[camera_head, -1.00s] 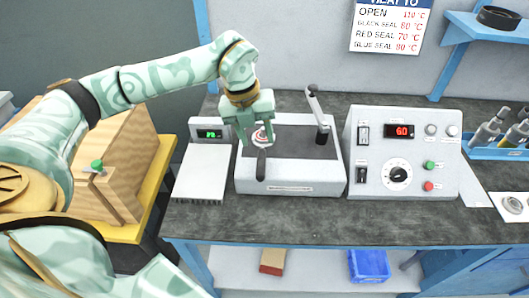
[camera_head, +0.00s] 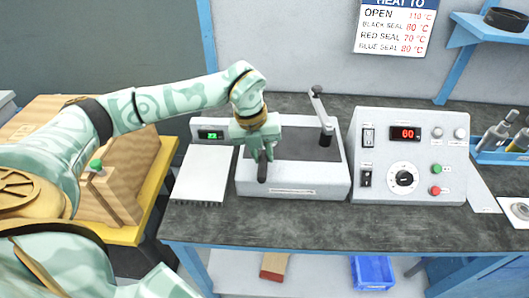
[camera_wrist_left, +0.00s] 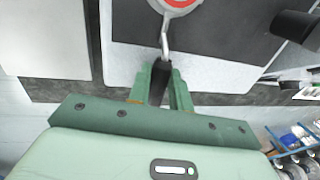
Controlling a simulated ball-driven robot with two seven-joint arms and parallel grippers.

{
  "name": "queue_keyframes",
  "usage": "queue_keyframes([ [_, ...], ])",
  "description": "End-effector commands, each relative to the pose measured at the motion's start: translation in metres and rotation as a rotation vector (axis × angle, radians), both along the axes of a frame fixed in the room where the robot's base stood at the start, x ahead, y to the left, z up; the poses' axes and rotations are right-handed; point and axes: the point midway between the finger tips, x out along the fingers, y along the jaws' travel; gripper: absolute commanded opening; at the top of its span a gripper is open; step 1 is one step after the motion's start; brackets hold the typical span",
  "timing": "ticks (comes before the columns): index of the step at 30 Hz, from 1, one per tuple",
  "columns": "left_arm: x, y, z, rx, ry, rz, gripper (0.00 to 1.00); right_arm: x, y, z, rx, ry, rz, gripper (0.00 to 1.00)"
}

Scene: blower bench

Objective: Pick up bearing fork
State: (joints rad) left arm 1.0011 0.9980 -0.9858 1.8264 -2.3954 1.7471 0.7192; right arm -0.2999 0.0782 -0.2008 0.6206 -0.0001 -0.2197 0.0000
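The bearing fork (camera_head: 262,172) has a black handle and a thin metal shank, and lies over the front of the dark-topped machine (camera_head: 312,192). My left gripper (camera_head: 262,153) is at the handle, with the handle's end showing below the fingers. In the left wrist view, the green fingers (camera_wrist_left: 160,88) are close on both sides of the black handle, shut on it. The shank (camera_wrist_left: 165,40) runs up to a red-and-white ringed bearing (camera_wrist_left: 178,3), cut by the top edge. In the head view my gripper hides the bearing. My right gripper is not in view.
A lever (camera_head: 323,115) stands upright at the machine's right. A control box (camera_head: 415,160) with a red display is right of it. A flat scale-like unit (camera_head: 203,175) is close on the left. The bench front (camera_head: 340,225) is clear.

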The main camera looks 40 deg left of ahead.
Motion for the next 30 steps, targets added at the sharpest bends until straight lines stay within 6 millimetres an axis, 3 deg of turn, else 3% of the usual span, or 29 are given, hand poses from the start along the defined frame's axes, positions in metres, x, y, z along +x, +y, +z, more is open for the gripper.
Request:
queue_keyframes([
  [13,0.001,0.000,0.011,0.001,-0.005,0.000,0.00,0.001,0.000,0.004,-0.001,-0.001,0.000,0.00],
  [19,0.001,0.000,0.037,0.000,-0.007,0.000,0.00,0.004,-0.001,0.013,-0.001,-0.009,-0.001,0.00],
  [30,-0.035,-0.035,0.095,-0.001,-0.008,-0.004,0.00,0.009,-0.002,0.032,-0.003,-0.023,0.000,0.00],
])
